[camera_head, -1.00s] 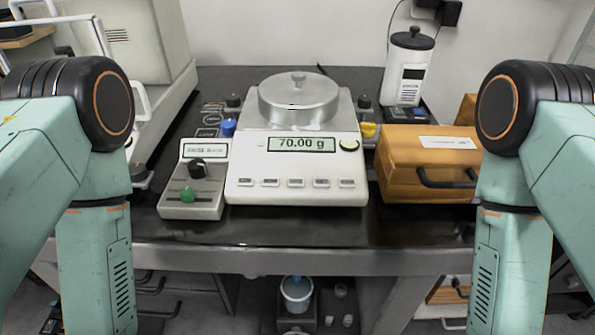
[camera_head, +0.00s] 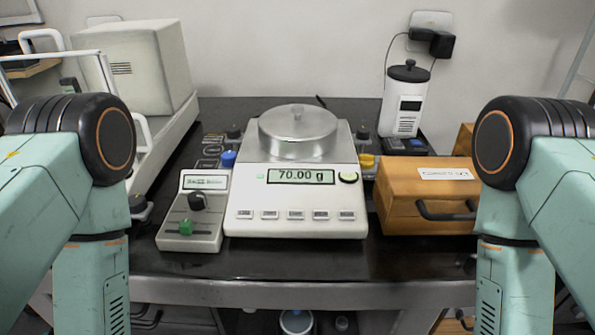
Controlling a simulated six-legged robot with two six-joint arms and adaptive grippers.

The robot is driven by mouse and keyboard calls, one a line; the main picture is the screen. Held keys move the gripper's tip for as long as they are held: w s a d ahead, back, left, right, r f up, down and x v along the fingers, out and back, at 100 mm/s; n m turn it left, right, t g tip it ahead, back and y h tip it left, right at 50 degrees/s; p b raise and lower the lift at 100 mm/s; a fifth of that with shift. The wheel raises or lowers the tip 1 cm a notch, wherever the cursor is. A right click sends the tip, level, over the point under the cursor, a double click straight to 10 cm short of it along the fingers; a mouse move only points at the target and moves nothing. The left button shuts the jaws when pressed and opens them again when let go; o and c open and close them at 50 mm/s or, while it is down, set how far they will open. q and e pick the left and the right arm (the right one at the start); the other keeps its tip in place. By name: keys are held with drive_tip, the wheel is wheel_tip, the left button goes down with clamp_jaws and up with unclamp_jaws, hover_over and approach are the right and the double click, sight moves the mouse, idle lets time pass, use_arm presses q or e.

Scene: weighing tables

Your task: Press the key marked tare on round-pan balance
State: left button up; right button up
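The round-pan balance (camera_head: 295,205) stands in the middle of the dark table, with a lidded round metal pan (camera_head: 298,134) on top. Its display (camera_head: 301,177) reads 70.00 g. A row of several small keys (camera_head: 295,214) runs along its front; their labels are too small to read. My two arms come in at the left and right edges. Neither gripper is in view; both are out of the frame below.
A grey control box (camera_head: 195,211) with a black knob and a green knob stands left of the balance. A wooden case (camera_head: 427,192) with a black handle stands right. A white canister (camera_head: 404,101) is behind it. The table's front strip (camera_head: 295,261) is clear.

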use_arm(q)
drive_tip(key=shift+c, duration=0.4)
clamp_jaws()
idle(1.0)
